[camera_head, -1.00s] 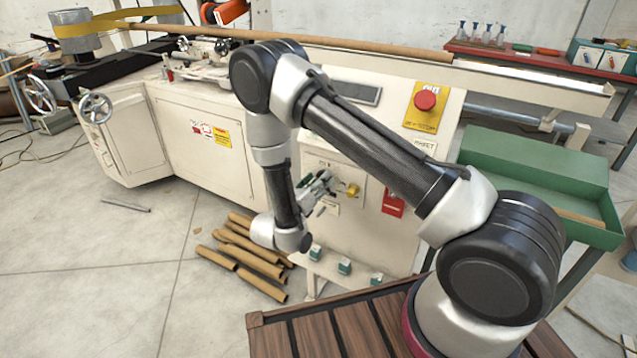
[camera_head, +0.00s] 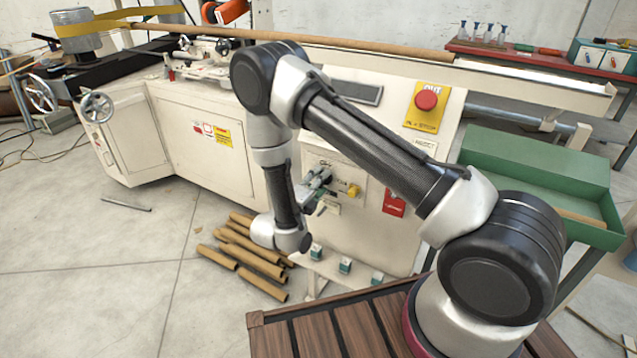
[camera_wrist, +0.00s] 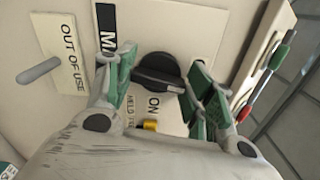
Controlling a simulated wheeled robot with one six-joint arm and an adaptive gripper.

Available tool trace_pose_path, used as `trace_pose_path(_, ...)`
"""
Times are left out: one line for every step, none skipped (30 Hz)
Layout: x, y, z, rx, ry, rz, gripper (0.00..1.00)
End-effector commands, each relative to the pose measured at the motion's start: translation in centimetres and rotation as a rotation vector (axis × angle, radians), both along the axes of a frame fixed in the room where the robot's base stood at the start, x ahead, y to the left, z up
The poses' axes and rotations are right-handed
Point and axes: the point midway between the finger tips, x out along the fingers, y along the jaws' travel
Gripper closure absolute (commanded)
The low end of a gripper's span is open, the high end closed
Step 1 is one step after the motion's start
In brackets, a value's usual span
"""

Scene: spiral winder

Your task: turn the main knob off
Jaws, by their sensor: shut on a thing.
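The knob's bar lies nearly across the picture, between the fingers. In the head view my gripper (camera_head: 316,182) is at the machine's front panel, and the knob is mostly hidden there.
A yellow knob (camera_head: 352,190) sits just right of my gripper. The red stop button (camera_head: 426,100) is higher on the panel. An "OUT OF USE" label and a grey lever (camera_wrist: 38,70) are at left in the wrist view. Cardboard tubes (camera_head: 250,255) lie on the floor below.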

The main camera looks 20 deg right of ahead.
Motion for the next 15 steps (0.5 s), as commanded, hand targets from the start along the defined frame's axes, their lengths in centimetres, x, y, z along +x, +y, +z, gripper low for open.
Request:
trace_pose_path(0.02,0.12,-0.05,-0.018,0.02,0.003,0.71)
trace_pose_path(0.02,0.12,-0.06,-0.031,0.034,0.003,0.71)
trace_pose_path(0.02,0.12,-0.07,-0.047,0.049,0.003,0.71)
trace_pose_path(0.03,0.12,-0.08,-0.058,0.06,0.003,0.71)
trace_pose_path(0.03,0.12,-0.08,-0.068,0.07,0.003,0.71)
trace_pose_path(0.03,0.13,-0.09,-0.08,0.082,0.003,0.71)
trace_pose_path(0.03,0.13,-0.1,-0.089,0.091,0.003,0.71)
trace_pose_path(0.03,0.13,-0.1,-0.097,0.099,0.003,0.71)
trace_pose_path(0.03,0.13,-0.11,-0.105,0.107,0.003,0.71)
trace_pose_path(0.02,0.14,-0.12,-0.111,0.113,0.003,0.71)
trace_pose_path(0.02,0.14,-0.12,-0.116,0.118,0.003,0.71)
trace_pose_path(0.03,0.14,-0.13,-0.122,0.124,0.003,0.71)
trace_pose_path(0.03,0.14,-0.13,-0.125,0.128,0.003,0.71)
trace_pose_path(0.03,0.14,-0.13,-0.128,0.13,0.003,0.71)
trace_pose_path(0.03,0.14,-0.14,-0.132,0.134,0.004,0.71)
